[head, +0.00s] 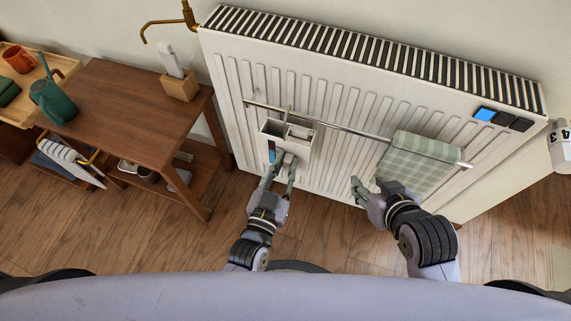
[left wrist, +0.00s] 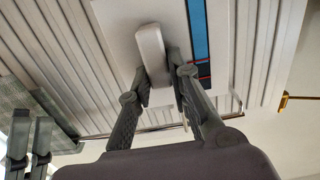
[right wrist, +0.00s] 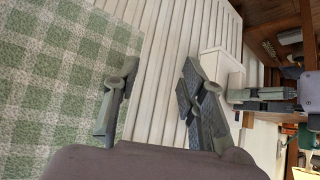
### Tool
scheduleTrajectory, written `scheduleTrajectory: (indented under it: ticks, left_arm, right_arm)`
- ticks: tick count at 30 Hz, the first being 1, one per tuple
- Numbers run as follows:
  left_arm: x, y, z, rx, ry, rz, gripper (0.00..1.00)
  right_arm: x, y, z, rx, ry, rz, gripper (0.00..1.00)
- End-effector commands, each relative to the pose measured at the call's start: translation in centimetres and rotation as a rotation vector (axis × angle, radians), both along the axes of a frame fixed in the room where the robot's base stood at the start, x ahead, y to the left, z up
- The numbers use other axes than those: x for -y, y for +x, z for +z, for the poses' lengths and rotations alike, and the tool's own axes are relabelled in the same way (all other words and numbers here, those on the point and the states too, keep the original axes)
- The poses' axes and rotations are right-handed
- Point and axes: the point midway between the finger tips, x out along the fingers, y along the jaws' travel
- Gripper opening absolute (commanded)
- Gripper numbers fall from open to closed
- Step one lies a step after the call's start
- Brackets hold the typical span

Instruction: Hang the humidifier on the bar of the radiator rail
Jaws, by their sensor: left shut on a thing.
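The humidifier (head: 269,131) is a white, open-topped box in front of the radiator, just below the left part of the rail bar (head: 345,129). A thin upright piece rises from it at the bar; I cannot tell whether it is hooked over. My left gripper (head: 281,166) holds it from below. In the left wrist view, the gripper (left wrist: 158,78) is shut on the pale grip (left wrist: 151,45) of the humidifier (left wrist: 118,25), beside a blue strip.
A green checked towel (head: 422,156) hangs on the right part of the bar. The white radiator (head: 232,75) fills the wall. A wooden table (head: 118,103) with a green watering can (head: 55,102) and a wooden block holder (head: 180,86) stands left. The bar between humidifier and towel is bare.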

Motion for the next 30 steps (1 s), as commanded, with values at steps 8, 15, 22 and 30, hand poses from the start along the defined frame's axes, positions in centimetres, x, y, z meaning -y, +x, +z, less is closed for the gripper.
scheduleTrajectory:
  ticks: [8,15,22,30]
  left_arm:
    - [0.0,0.1,0.2,0.004,-0.001,0.001,0.33]
    - [0.0,0.0,0.1,0.002,-0.001,0.0,0.41]
    - [-0.1,-0.4,-0.3,-0.006,0.002,-0.001,0.41]
    - [-1.5,-4.6,-0.2,-0.006,0.002,-0.001,0.41]
  right_arm:
    - [0.0,0.0,0.0,0.0,0.0,0.0,0.38]
    - [0.0,0.0,0.0,-0.001,0.0,0.0,0.38]
    - [0.0,0.0,0.0,-0.002,0.0,-0.001,0.38]
    - [0.0,0.0,0.0,-0.001,0.001,-0.001,0.38]
